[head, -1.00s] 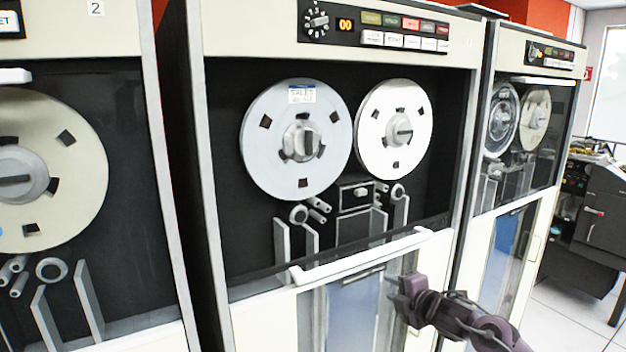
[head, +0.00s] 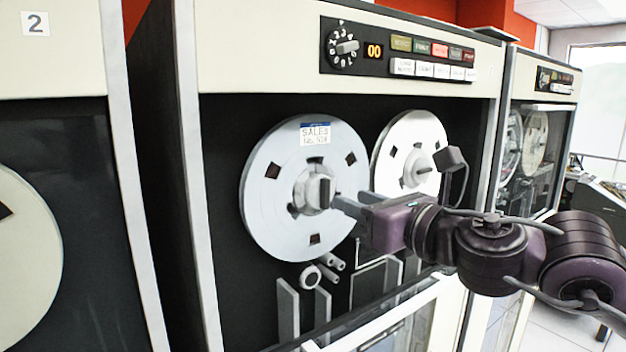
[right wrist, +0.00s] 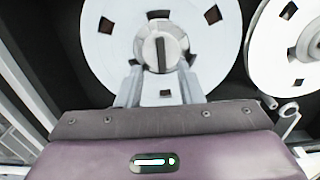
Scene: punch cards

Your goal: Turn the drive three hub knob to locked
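The hub knob (head: 319,193) is a dark bar on a round silver hub. It sits at the centre of the left reel (head: 270,180), labelled SALES, in the middle tape drive (head: 215,60). In the right wrist view the knob (right wrist: 158,50) stands about vertical. My right gripper (head: 338,203) reaches in from the right, close to the hub. In the right wrist view its two fingers (right wrist: 160,70) are apart, pointing at the hub's lower edge, with nothing gripped between them. I cannot tell whether they touch the hub. My left gripper is not in view.
The right reel (head: 408,140) is beside and behind my arm. A drive marked 2 (head: 60,55) stands left; another drive (head: 545,95) stands right. A control panel (head: 400,50) is above. Rollers (head: 312,276) and a white door frame (head: 375,325) lie below the reels.

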